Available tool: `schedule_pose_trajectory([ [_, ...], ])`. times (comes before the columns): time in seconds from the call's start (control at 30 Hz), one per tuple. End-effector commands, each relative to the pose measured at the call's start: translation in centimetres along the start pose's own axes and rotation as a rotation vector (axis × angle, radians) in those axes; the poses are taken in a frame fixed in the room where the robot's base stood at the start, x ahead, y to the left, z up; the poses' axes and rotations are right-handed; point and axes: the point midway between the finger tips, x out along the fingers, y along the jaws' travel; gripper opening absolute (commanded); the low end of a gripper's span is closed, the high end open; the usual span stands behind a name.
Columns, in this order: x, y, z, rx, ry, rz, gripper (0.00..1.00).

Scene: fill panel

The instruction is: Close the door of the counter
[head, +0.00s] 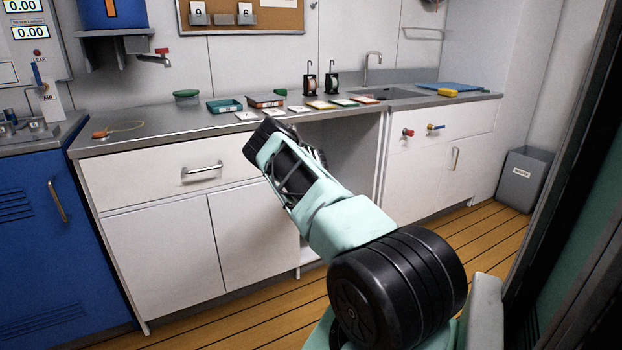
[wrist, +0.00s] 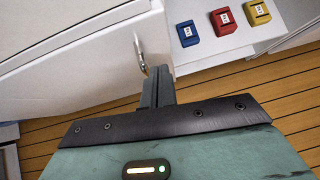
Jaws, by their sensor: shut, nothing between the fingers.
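The counter (head: 130,148) has a grey metal top and white fronts in the head view. It has an open bay (head: 345,150) in its middle, partly hidden by my arm. In the wrist view a white door panel (wrist: 80,75) with a silver handle (wrist: 141,55) fills the upper left, beside an open space with a white shelf. My gripper (wrist: 160,72) is shut and empty, its fingertips close to the right of the handle; I cannot tell whether they touch. In the head view my arm hides the fingertips, and how far the door stands open is unclear.
Blue (wrist: 187,33), red (wrist: 222,21) and yellow (wrist: 257,13) small boxes sit on the shelf right of the door. Trays, cards and a sink (head: 375,93) are on the countertop. A blue cabinet (head: 60,230) stands left and a grey bin (head: 525,180) right. Some wooden floor is clear.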

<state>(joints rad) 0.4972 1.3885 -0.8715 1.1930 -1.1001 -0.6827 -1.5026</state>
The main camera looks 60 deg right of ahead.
Motion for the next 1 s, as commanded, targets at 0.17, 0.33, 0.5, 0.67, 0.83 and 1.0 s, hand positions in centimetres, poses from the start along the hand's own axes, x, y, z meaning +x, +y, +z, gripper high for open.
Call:
schedule_pose_trajectory([
  [0.17,-2.2,-0.3,0.1,0.002,0.0,-0.002,0.0],
  [0.33,-5.0,-0.4,0.1,0.002,-0.001,-0.002,0.0],
  [0.5,-7.3,-0.7,0.0,0.001,0.001,-0.002,0.0],
  [0.67,-8.2,-0.7,-0.1,0.0,0.001,0.0,0.0],
  [0.83,-8.3,-0.7,-0.1,0.0,0.001,0.0,0.0],
  [1.0,-8.6,0.3,0.4,0.044,-0.015,0.001,0.0],
])
